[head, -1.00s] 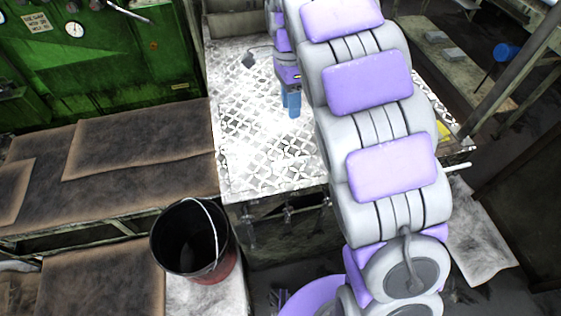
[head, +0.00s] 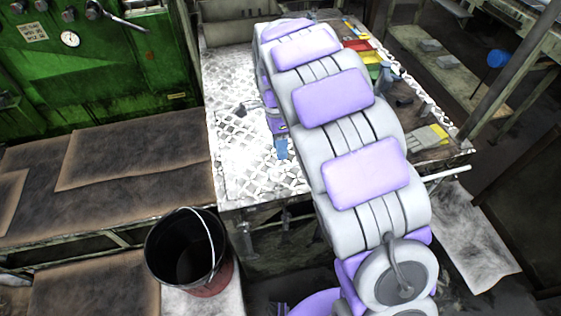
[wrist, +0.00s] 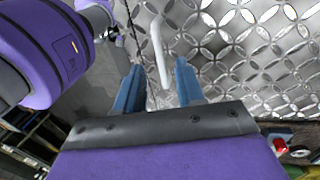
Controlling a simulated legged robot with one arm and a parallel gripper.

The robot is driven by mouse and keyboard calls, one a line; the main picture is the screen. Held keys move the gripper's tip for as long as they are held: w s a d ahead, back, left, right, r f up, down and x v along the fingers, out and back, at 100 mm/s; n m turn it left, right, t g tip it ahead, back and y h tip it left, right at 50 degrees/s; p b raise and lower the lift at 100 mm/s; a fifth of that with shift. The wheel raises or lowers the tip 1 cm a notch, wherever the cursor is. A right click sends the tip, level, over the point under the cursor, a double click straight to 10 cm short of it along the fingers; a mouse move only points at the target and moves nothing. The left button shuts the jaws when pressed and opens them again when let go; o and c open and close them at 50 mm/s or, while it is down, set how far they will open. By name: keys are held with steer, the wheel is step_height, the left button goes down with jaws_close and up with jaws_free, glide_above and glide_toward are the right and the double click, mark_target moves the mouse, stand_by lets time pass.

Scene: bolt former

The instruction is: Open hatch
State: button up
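A patterned metal plate (head: 235,165) covers the table top in the head view. It fills the upper right of the wrist view (wrist: 260,50). A pale, bent rod-like handle (wrist: 160,50) shows there, between and beyond my fingertips. I cannot tell whether it belongs to the hatch, and no hatch panel is clearly identifiable. My gripper (wrist: 159,66) is open, with two blue fingers apart and nothing held between them. In the head view my gripper (head: 281,148) shows over the plate, partly hidden by my arm. I see no clear contact with the handle.
A black bucket (head: 187,250) stands left of the table front. Brown padded sheets (head: 130,155) lie before a green machine (head: 100,75). Coloured items (head: 368,55) lie right of my arm. A white rod (head: 448,174) sticks out at the table's right edge.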

steer(key=b, duration=0.1)
glide_above(281, 173)
step_height(281, 173, down, 6)
steer(key=shift+r, duration=0.25)
steer(key=shift+c, duration=0.2)
jaws_close()
